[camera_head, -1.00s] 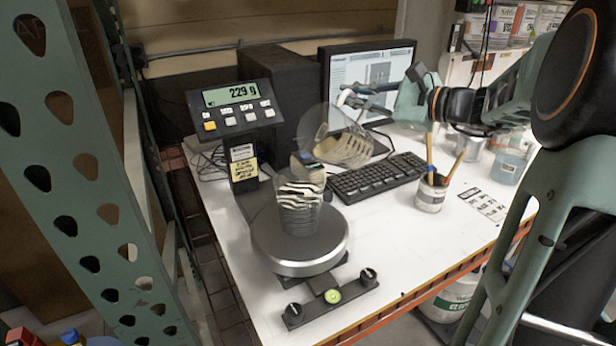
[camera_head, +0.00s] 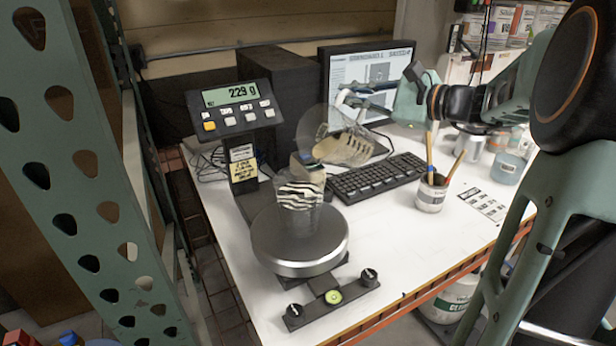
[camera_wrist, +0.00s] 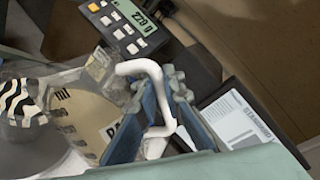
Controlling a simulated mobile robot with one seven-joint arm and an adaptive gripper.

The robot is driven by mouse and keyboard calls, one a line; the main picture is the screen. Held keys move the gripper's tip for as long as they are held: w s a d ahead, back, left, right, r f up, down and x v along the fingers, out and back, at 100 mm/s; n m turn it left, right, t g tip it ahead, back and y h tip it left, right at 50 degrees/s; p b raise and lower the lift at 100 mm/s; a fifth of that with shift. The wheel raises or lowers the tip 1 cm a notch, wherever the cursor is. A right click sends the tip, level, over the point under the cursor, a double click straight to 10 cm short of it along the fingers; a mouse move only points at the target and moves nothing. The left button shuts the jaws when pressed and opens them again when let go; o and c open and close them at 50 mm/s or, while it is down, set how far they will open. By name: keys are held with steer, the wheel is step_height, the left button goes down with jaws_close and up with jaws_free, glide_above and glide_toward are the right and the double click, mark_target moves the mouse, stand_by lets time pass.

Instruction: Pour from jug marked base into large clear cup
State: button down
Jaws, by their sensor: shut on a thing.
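The jug (camera_head: 347,147), clear with beige contents, is tilted with its mouth to the left, up and to the right of the cup. My gripper (camera_head: 366,103) is shut on its white handle, which shows between the blue fingers (camera_wrist: 158,118) in the wrist view. There the jug (camera_wrist: 85,118) shows scale marks and the start of a dark label, partly hidden. The large clear cup (camera_head: 298,215), with wavy black-and-white stripes, stands upright on the round scale pan (camera_head: 300,258). Its stripes show at left in the wrist view (camera_wrist: 18,104). I cannot make out a stream between them.
The scale display (camera_head: 236,98) reads 229 g on a post behind the pan. A monitor (camera_head: 345,62), keyboard (camera_head: 372,177) and brush pot (camera_head: 431,193) stand to the right. A green perforated upright (camera_head: 60,150) fills the left. The table's front right is mostly clear.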

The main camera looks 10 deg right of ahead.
steer(key=shift+s+a+r+n+b, duration=0.15)
steer(key=shift+s+a+n+b, duration=0.1)
steer(key=shift+a+n+b, duration=0.25)
stand_by(3.0)
